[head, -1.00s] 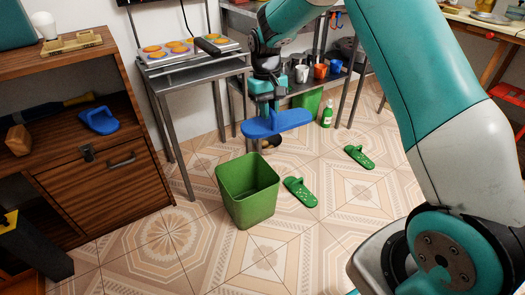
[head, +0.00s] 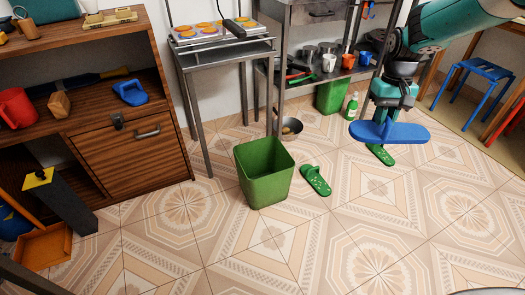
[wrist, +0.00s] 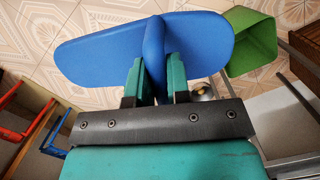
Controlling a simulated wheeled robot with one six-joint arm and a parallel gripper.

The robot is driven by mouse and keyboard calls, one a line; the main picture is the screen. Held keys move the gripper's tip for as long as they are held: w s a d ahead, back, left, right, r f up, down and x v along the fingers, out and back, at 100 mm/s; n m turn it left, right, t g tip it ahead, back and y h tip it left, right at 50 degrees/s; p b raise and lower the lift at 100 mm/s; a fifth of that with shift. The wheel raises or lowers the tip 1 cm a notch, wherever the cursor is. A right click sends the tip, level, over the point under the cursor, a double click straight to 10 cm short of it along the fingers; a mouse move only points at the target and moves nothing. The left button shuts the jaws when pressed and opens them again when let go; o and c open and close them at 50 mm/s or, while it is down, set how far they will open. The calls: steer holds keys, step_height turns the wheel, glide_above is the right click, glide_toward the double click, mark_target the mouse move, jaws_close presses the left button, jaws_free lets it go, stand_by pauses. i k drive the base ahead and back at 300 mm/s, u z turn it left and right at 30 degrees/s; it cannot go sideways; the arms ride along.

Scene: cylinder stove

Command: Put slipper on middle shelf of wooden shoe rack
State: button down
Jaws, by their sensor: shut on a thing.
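My gripper (head: 388,116) is shut on a blue slipper (head: 372,131) and holds it above the floor at the right of the head view. In the wrist view, the fingers (wrist: 154,76) pinch the raised middle part of the slipper (wrist: 95,52); its flat sole sticks out on both sides. The wooden shoe rack (head: 125,168) stands at the left of the head view, far from my gripper. A similar blue slipper (head: 130,92) lies on its middle shelf (head: 100,112). One green slipper (head: 316,181) lies on the floor, and another (head: 381,155) is partly hidden behind the held slipper.
A green bin (head: 265,180) stands between the rack and my gripper. A metal table (head: 220,58) stands right of the rack. The front floor is mostly clear.

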mark_target(109, 100)
steer(key=k, duration=0.55)
steer(key=u, duration=0.8)
steer(key=i, duration=0.5)
